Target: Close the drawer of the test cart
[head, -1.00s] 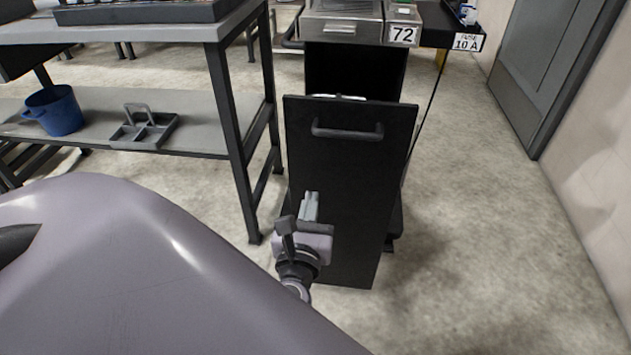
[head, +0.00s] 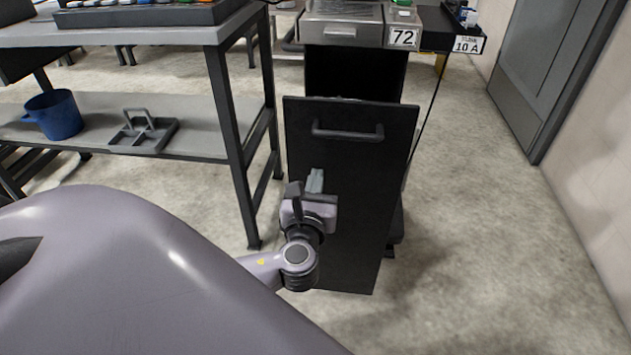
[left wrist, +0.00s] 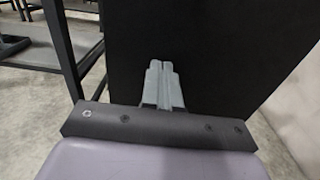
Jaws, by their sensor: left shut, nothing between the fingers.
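The test cart (head: 341,30) stands in the middle of the head view, with a "72" label on its top. Its drawer is pulled out towards me; the black drawer front (head: 350,160) with its bar handle (head: 347,132) stands upright, with a dark gap between it and the cart. My left gripper (head: 315,180) is shut and empty, in front of the left part of the drawer front, below the handle. In the left wrist view the closed fingers (left wrist: 162,85) point at the black panel (left wrist: 205,50). Whether they touch it I cannot tell. My right gripper is not in view.
A wall and a grey door (head: 552,70) are at the right. The floor (head: 490,240) right of the cart is clear.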

